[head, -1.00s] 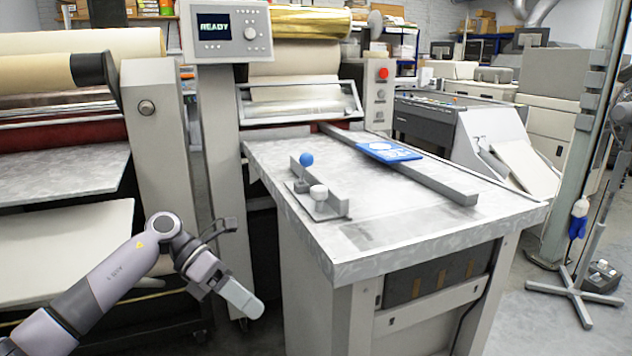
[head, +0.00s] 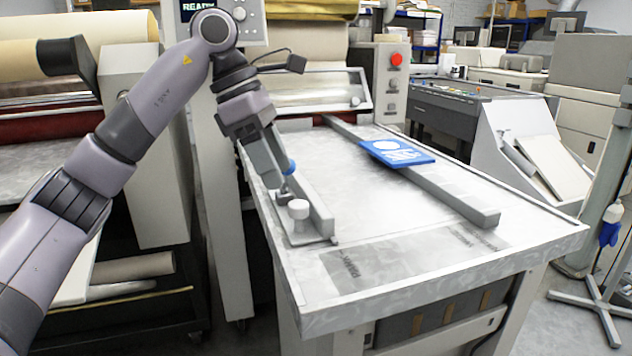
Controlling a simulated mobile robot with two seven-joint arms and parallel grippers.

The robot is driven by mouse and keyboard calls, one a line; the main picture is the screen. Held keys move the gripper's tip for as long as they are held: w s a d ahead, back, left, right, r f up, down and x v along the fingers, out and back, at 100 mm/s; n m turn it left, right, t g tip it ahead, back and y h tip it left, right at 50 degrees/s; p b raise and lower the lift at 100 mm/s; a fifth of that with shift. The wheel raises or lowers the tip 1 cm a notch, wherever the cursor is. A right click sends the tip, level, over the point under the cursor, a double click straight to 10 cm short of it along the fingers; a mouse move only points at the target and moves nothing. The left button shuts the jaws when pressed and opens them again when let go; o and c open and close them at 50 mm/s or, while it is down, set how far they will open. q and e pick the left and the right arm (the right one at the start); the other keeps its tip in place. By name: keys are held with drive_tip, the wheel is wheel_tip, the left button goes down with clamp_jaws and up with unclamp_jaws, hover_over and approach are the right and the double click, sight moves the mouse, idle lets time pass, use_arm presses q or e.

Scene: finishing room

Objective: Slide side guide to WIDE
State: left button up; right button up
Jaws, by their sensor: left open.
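The side guide (head: 318,207) is a grey metal angle piece on the left part of the feed table (head: 410,258). I cannot tell whether the fingers touch the knob. A grey strip (head: 415,253) with small lettering lies in front of the guide; the lettering is hard to read. My right gripper is not in view.
A long fixed-looking rail (head: 450,195) runs along the table's right side, with a blue card (head: 398,152) lying across it. The table between guide and rail is clear. The press with a red button (head: 396,59) stands behind.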

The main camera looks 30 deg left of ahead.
sight(299, 203)
use_arm(q)
drive_tip(key=x, duration=0.3)
drive_tip(key=b+x, duration=0.1)
drive_tip(key=x, duration=0.1)
drive_tip(key=shift+w+d+f, duration=0.15)
drive_tip(key=shift+w+d, duration=0.1)
drive_tip(key=shift+w, duration=0.05)
drive_tip(key=shift+w+d+f, duration=0.1)
drive_tip(key=shift+d+f, duration=0.05)
drive_tip(key=shift+f, duration=0.3)
clamp_jaws()
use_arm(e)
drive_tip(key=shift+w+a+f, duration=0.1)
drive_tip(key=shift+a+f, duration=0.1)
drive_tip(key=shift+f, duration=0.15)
